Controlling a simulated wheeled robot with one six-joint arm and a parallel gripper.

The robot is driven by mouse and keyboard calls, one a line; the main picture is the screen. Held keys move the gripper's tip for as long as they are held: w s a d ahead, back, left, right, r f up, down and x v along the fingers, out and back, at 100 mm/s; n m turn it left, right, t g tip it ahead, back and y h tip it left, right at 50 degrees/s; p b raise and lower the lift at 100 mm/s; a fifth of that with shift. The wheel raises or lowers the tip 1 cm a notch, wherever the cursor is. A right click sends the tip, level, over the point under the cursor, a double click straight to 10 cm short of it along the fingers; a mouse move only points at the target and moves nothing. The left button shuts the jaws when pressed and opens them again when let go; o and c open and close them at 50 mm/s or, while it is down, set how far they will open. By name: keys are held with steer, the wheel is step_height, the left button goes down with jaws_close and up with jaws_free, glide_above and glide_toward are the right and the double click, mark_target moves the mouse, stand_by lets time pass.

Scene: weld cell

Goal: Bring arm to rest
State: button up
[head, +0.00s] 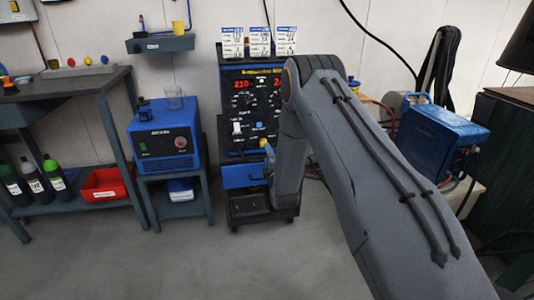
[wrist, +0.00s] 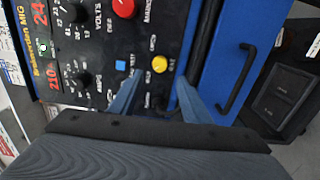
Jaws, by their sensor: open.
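My arm (head: 340,150) reaches forward from the lower right in the head view and bends down in front of the welding machine (head: 232,80). In the wrist view my gripper (wrist: 157,92) is open, its two fingers apart and nothing held between them. The fingers point at the machine's black control panel (wrist: 85,50), which appears turned sideways. A yellow knob (wrist: 159,64) shows in the gap just beyond the fingertips; I cannot tell whether they touch the panel. In the head view the arm hides most of the gripper and the panel's right part.
A blue box unit (head: 165,138) stands on a small stand left of the machine. A workbench (head: 70,82) with bottles and a red bin (head: 103,184) below is further left. Another blue unit (head: 435,138) stands right of my arm. The grey floor (head: 150,265) in front is clear.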

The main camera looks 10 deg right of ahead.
steer(key=s+a+r+m+g+y, duration=0.1)
steer(key=s+a+r+m+g, duration=0.35)
steer(key=s+r, duration=0.2)
steer(key=s+a+r+m+g, duration=0.35)
steer(key=s+a+r, duration=0.2)
steer(key=s, duration=0.25)
steer(key=s+r+m+g, duration=0.4)
steer(key=s+g, duration=0.1)
steer(key=s, duration=1.4)
steer(key=s+r+m+g, duration=0.3)
steer(key=s+g, duration=0.2)
steer(key=s, duration=1.5)
steer(key=d+r+m+h+p, duration=0.1)
steer(key=d+r+m+p, duration=0.2)
steer(key=d+r+p, duration=0.7)
steer(key=p, duration=0.8)
steer(key=shift+s, duration=0.3)
